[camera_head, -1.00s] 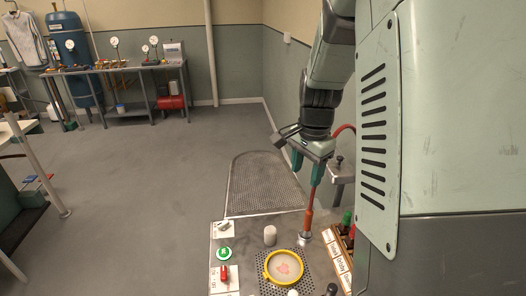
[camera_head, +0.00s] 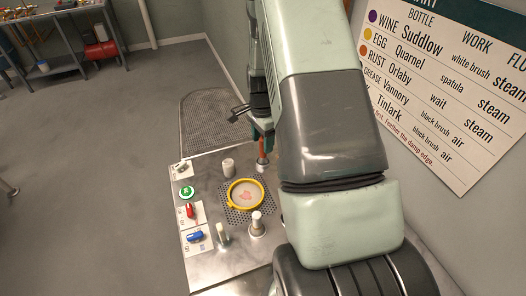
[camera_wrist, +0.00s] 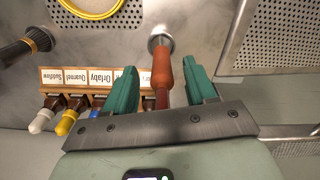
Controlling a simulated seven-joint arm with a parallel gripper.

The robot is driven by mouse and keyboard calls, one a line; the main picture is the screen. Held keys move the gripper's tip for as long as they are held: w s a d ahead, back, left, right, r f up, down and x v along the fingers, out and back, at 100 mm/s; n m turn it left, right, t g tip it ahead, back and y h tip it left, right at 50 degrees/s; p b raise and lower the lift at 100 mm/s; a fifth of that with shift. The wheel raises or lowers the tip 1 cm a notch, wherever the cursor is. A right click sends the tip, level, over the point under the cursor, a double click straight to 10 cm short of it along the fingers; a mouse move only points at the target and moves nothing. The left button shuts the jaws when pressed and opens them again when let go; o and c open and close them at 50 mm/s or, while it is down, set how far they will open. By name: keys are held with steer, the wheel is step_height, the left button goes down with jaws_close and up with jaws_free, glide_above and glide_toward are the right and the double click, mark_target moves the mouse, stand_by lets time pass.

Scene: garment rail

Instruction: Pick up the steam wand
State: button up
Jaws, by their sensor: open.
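The steam wand has an orange-brown handle (camera_wrist: 163,72) and stands in a round metal holder (camera_wrist: 160,40) on the steel table. In the head view only a short part of the wand (camera_head: 263,147) shows below my gripper (camera_head: 262,128); my arm hides much of the rest. In the wrist view my gripper (camera_wrist: 162,84) is open, with one green finger on each side of the wand. Gaps show between the handle and both fingers, so it is not clamped.
A rack of labelled bottles (camera_wrist: 92,77) stands close beside the wand. A yellow hoop (camera_head: 245,181) holds stained cloth on the perforated plate. A brush-like tool (camera_wrist: 25,46), a white cylinder (camera_head: 228,166) and red (camera_head: 190,210) and blue (camera_head: 195,236) switches are nearby. A chart (camera_head: 450,90) hangs on the wall.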

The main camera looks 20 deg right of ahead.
step_height(320, 180, down, 4)
steer(key=shift+w+d+r, duration=0.1)
steer(key=shift+d+r, duration=0.05)
steer(key=shift+r, duration=0.05)
jaws_close()
